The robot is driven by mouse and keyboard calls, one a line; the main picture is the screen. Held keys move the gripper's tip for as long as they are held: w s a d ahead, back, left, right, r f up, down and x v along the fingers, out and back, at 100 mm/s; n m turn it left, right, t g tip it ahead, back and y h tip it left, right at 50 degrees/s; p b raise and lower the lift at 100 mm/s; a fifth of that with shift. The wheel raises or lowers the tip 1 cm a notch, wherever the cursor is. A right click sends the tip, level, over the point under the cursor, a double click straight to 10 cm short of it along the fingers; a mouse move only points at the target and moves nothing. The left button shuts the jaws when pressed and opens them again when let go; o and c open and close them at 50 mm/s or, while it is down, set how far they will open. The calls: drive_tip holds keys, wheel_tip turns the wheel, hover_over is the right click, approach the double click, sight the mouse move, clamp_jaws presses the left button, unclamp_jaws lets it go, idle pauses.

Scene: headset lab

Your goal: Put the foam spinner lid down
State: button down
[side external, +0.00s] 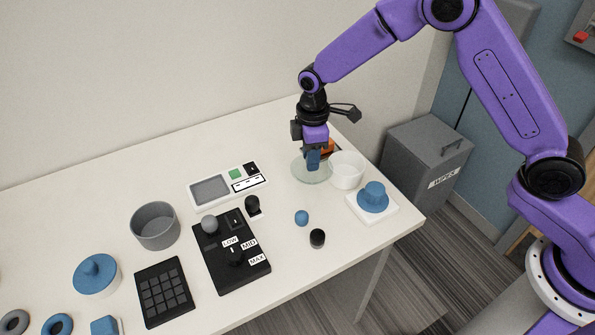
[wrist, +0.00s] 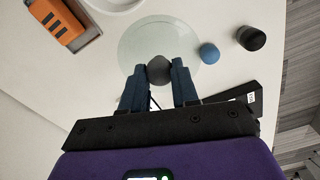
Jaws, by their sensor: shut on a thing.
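The lid (side external: 308,176) is a clear, pale greenish disc with a dark grey round knob (wrist: 159,70). My gripper (side external: 312,160) points down with its blue fingertips on both sides of the knob. In the wrist view my gripper (wrist: 160,84) is shut on this knob, and the lid's clear disc (wrist: 150,36) spreads out beyond the fingers. The disc looks level and close to the table. I cannot tell whether it touches the surface. In the side view the fingers hide the knob.
A white bowl (side external: 347,171) stands right beside the lid. An orange block (wrist: 57,22) in a grey holder is behind my gripper. A blue ball (side external: 301,218) and a black cylinder (side external: 317,238) stand nearer the front edge. A blue-topped piece (side external: 373,195) sits at the right corner.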

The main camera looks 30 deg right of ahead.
sight(298, 160)
drive_tip(key=w+f, duration=0.1)
drive_tip(key=w+a+f, duration=0.1)
drive_tip(key=f, duration=0.1)
drive_tip(key=w+f, duration=0.1)
drive_tip(key=shift+w+a+f, duration=0.25)
drive_tip(key=shift+w+f, duration=0.05)
drive_tip(key=shift+f, duration=1.7)
drive_tip(key=shift+f, duration=0.1)
drive_tip(key=c, duration=0.8)
unclamp_jaws()
drive_tip(key=shift+c, duration=0.2)
wheel_tip(298, 160, up, 12)
drive_tip(key=shift+f, duration=0.1)
drive_tip(key=shift+r, duration=0.25)
